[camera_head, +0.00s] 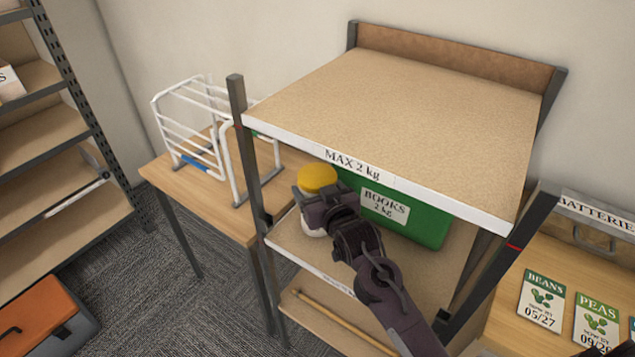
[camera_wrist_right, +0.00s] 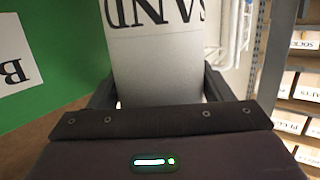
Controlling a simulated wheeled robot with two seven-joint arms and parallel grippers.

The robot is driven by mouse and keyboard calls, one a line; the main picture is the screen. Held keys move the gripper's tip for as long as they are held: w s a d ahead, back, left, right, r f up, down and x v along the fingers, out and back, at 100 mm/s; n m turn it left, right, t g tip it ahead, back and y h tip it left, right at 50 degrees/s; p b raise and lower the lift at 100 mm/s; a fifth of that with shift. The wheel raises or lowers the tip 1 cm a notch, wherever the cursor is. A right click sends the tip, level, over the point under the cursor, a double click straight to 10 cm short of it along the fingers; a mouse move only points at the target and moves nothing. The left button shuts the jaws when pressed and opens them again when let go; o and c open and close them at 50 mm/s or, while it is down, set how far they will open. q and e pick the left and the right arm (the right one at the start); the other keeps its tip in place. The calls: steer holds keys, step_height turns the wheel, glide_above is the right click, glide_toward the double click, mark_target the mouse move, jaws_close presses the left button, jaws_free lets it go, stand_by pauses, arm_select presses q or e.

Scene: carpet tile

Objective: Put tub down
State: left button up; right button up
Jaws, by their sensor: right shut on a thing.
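The tub (camera_head: 317,177) has a yellow lid and a white body, and is upright at the front left opening of the middle shelf, beside a green box. In the right wrist view the tub's pale side (camera_wrist_right: 155,65) shows the word SAND upside down. My right gripper (camera_head: 322,204) is shut on the tub, with a finger on each side of it. The gripper hides most of the tub's body in the head view, and I cannot tell whether its base touches the shelf. My left gripper is not in view.
The green box (camera_head: 432,222) marked BOOKS 2 kg fills the right of the middle shelf (camera_head: 290,240). The top board (camera_head: 400,110), marked MAX 2 kg, is empty and overhangs the tub. A dark post (camera_head: 250,150) stands left. A white rack (camera_head: 195,125) stands on the side table.

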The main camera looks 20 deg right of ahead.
steer(key=shift+r, duration=0.25)
steer(key=o, duration=1.7)
steer(key=shift+f, duration=0.3)
steer(key=o, duration=0.3)
steer(key=shift+s, duration=0.1)
steer(key=shift+o, duration=0.2)
steer(key=shift+r, duration=0.15)
steer(key=shift+s, duration=0.25)
steer(key=b+v, duration=0.1)
steer(key=v, duration=1)
steer(key=shift+s, duration=0.25)
